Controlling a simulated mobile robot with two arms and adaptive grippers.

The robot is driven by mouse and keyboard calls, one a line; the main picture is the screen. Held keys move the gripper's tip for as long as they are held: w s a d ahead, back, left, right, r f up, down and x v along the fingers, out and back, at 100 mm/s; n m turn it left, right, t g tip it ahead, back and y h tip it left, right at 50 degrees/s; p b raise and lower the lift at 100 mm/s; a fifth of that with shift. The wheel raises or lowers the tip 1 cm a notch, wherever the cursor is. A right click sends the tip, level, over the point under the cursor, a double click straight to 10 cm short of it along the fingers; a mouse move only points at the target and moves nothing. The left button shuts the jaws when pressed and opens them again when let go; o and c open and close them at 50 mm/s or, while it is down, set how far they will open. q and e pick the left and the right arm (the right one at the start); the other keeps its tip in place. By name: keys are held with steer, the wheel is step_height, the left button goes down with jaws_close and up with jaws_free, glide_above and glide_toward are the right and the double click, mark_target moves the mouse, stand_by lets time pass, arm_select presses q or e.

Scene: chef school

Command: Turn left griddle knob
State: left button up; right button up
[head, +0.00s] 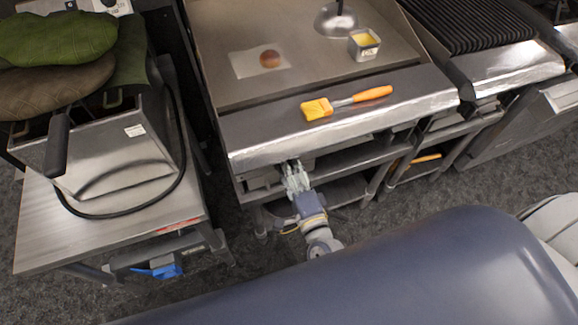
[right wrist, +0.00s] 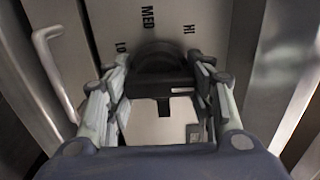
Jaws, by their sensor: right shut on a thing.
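The griddle (head: 300,75) is a wide steel unit with a flat plate in the head view. My right gripper (head: 293,168) is at the left part of its front, under the front ledge, which hides the knob from the head view. In the right wrist view a black griddle knob (right wrist: 163,62) sits on a steel panel marked LO, MED and HI. The fingers of my right gripper (right wrist: 160,80) are closed on it, one on each side. My left gripper is not in view.
An orange-handled brush (head: 345,102) lies on the griddle's front ledge. A small yellow-filled container (head: 364,44) and a round food item (head: 270,59) are on the plate. A fryer (head: 105,150) stands left, a ribbed grill (head: 470,25) right. A bar handle (right wrist: 52,75) is left of the knob.

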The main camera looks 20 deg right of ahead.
steer(key=shift+d, duration=0.1)
steer(key=o, duration=1.1)
steer(key=shift+s, duration=0.4)
steer(key=s, duration=1.1)
steer(key=shift+s+d, duration=0.1)
steer(key=shift+d, duration=0.05)
